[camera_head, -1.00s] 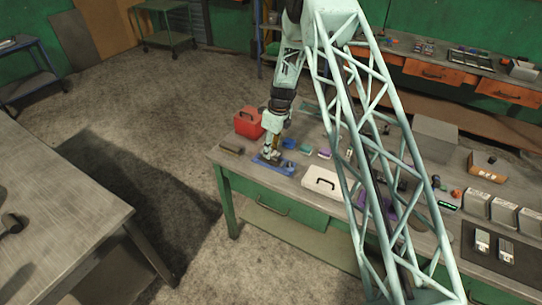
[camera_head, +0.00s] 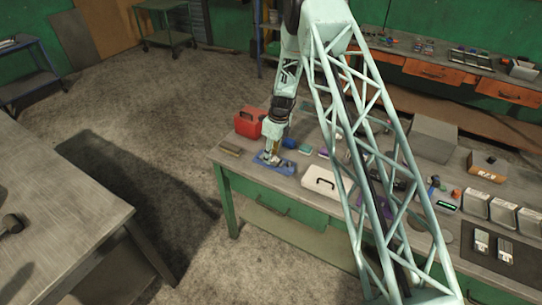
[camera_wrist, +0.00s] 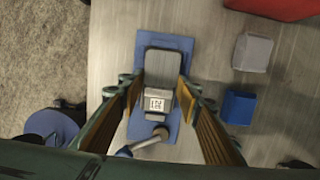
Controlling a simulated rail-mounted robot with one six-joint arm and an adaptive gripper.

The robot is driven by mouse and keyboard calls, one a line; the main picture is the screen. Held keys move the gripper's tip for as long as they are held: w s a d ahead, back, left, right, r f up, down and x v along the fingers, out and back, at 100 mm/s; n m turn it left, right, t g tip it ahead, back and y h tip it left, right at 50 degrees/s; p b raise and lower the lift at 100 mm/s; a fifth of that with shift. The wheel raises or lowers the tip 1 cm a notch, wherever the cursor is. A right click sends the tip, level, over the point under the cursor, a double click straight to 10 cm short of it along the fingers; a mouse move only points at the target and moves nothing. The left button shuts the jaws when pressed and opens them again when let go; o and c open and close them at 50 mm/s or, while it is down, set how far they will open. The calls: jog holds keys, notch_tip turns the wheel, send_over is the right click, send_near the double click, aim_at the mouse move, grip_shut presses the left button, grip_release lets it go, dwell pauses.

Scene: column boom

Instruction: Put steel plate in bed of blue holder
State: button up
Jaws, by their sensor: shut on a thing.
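The blue holder (camera_head: 287,168) lies flat near the front left of the workbench. In the wrist view the blue holder (camera_wrist: 172,43) is below my gripper (camera_wrist: 159,92), with a lever at its near end. The grey steel plate (camera_wrist: 162,63) is between my two fingers, over the middle of the holder and roughly lined up with its length. A paler block with a printed label shows at its near end. My gripper (camera_head: 270,157) is shut on the plate. Whether the plate touches the bed cannot be told; the head view hides it.
A red box (camera_head: 249,123), a blue block (camera_head: 290,143), a teal block (camera_head: 305,149) and an olive bar (camera_head: 230,149) stand around the holder. A white case (camera_head: 318,178) is to its right. The bench's front edge is close.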

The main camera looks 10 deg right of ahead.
aim_at(274, 159)
jog(key=shift+f, duration=0.1)
jog(key=o, duration=1.2)
notch_tip(274, 159, up, 12)
jog(key=s+d+b, duration=0.1)
jog(key=shift+s+d, duration=0.15)
jog(key=shift+r, duration=0.2)
dwell(0.7)
